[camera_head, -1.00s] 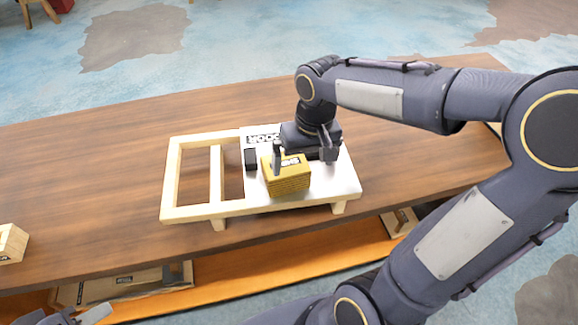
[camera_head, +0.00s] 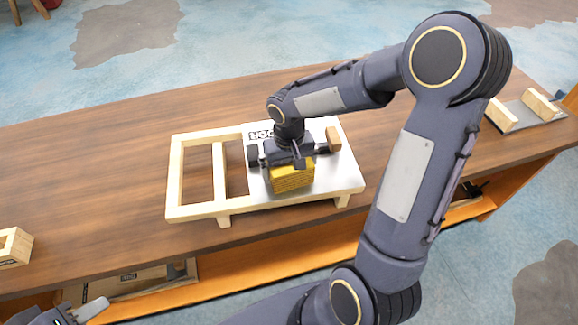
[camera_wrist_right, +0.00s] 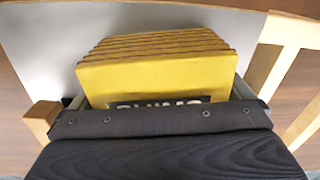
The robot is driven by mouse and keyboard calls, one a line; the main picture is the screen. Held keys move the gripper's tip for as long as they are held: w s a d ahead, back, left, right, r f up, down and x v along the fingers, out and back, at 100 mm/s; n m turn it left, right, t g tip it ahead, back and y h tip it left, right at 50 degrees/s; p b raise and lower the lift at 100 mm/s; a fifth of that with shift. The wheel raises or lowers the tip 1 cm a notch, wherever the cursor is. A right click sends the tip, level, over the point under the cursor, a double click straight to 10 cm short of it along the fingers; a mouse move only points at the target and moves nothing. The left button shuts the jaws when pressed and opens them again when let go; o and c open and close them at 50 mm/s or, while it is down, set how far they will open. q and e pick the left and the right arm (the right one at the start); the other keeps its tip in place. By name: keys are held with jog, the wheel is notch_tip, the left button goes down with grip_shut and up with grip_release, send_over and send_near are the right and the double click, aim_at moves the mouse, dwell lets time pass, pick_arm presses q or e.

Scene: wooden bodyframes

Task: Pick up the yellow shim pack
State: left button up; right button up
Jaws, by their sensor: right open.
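The yellow shim pack (camera_head: 292,179) sits on the metal plate of the wooden frame. My right gripper (camera_head: 289,158) is over the pack, pointing down, with the jaws open. The pack's top lies between its fingers, one at each side. Whether the fingers touch it I cannot tell. My left gripper (camera_head: 88,311) shows only in part at the bottom left edge, away from the pack; its jaw opening is not clear.
The wooden frame (camera_head: 174,185) stands on the brown table (camera_head: 90,150). Wooden parts lie at the table's left and right ends. The table's left back is clear.

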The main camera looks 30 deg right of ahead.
jog(key=shift+c, duration=0.4)
jog(key=c, duration=0.7)
jog(key=shift+r, duration=0.1)
jog(key=shift+c, duration=0.2)
